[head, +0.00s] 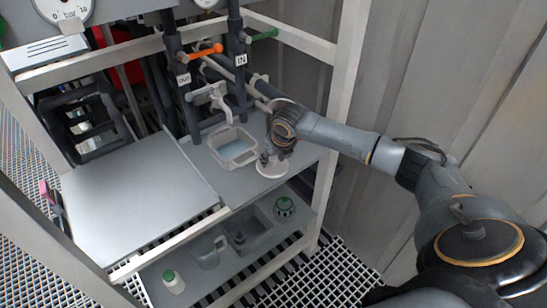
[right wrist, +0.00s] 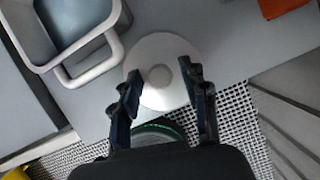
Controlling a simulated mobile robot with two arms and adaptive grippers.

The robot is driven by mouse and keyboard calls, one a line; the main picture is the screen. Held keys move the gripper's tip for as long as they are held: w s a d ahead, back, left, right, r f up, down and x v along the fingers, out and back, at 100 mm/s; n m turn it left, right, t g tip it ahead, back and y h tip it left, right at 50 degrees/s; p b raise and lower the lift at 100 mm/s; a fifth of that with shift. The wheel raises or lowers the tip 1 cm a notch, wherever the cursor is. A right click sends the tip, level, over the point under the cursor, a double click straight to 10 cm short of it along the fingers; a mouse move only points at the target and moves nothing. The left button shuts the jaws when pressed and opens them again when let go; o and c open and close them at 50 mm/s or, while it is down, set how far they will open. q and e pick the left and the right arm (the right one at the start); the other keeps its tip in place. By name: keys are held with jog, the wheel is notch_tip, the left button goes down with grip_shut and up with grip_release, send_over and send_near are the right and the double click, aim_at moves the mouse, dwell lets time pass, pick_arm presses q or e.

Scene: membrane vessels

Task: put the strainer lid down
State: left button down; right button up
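The strainer lid is a round white disc (head: 272,168) with a small central knob, at the right part of the grey shelf in the head view. In the right wrist view the lid (right wrist: 158,48) lies beyond my fingertips and overlaps the shelf's front edge. Whether it rests flat on the shelf is hard to tell. My right gripper (head: 279,152) is above the lid. In the right wrist view its fingers (right wrist: 160,72) are apart, one on each side of the knob, with visible gaps. My left gripper is not in view.
A clear-walled square container (head: 232,147) with a handle stands just left of the lid. A flat grey panel (head: 138,195) lies farther left.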

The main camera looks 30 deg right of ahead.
jog(key=shift+r, duration=0.25)
jog(key=v, duration=1.2)
jog(key=shift+f, duration=0.1)
